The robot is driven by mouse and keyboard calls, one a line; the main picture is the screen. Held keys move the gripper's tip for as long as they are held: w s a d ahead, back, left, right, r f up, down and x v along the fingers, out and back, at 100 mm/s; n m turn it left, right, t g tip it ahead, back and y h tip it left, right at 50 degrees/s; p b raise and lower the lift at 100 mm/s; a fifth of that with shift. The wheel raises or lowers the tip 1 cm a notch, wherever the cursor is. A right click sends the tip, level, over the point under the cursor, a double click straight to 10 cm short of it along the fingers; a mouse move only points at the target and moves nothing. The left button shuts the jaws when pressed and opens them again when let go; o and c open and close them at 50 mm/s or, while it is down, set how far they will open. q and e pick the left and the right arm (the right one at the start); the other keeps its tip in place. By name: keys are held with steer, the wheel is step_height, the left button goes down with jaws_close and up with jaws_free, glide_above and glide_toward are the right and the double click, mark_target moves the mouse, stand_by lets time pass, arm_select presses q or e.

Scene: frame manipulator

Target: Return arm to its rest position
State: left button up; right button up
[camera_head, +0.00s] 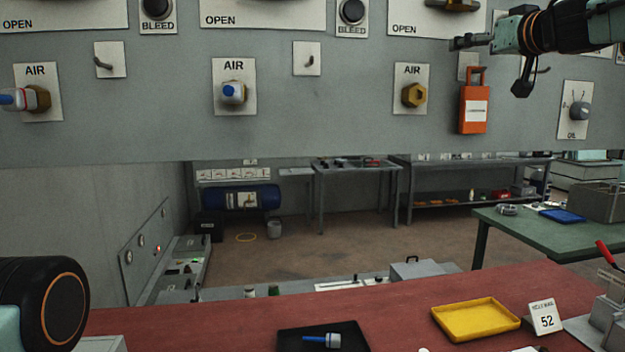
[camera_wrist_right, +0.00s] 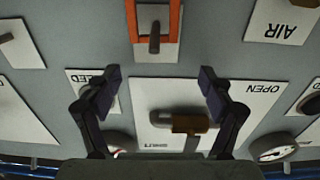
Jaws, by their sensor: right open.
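My right gripper (camera_head: 466,43) is at the upper right of the head view, in front of the grey panel. In the right wrist view its two fingers (camera_wrist_right: 158,82) are spread apart with nothing between them. An orange lockout tag (camera_head: 474,103) with a white label hangs on the panel, just below the gripper in the head view. Its orange frame around a hook (camera_wrist_right: 155,24) shows at the top of the wrist view, apart from the fingers. My left gripper is out of view; only a black part of my own arm shows at lower left.
The grey panel (camera_head: 330,115) carries AIR fittings, BLEED knobs and a lever (camera_wrist_right: 185,122) on an OPEN plate close to the right gripper. Below, a red bench (camera_head: 250,317) holds a black tray (camera_head: 290,342), a yellow tray (camera_head: 475,320) and a "52" sign (camera_head: 545,317).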

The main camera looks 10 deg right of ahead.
mark_target(476, 87)
steer(key=shift+w+d+f, duration=0.15)
steer(key=shift+w+f, duration=0.05)
steer(key=shift+f, duration=0.35)
steer(key=shift+s+f, duration=0.3)
steer(key=shift+f, duration=0.6)
steer(key=shift+w+f, duration=0.2)
steer(key=shift+f, duration=0.85)
steer(key=shift+s+f, duration=0.2)
steer(key=shift+f, duration=0.7)
steer(key=shift+w+d+f, duration=0.1)
steer(key=shift+w+f, duration=0.05)
steer(key=shift+f, duration=0.6)
steer(key=shift+r, duration=0.2)
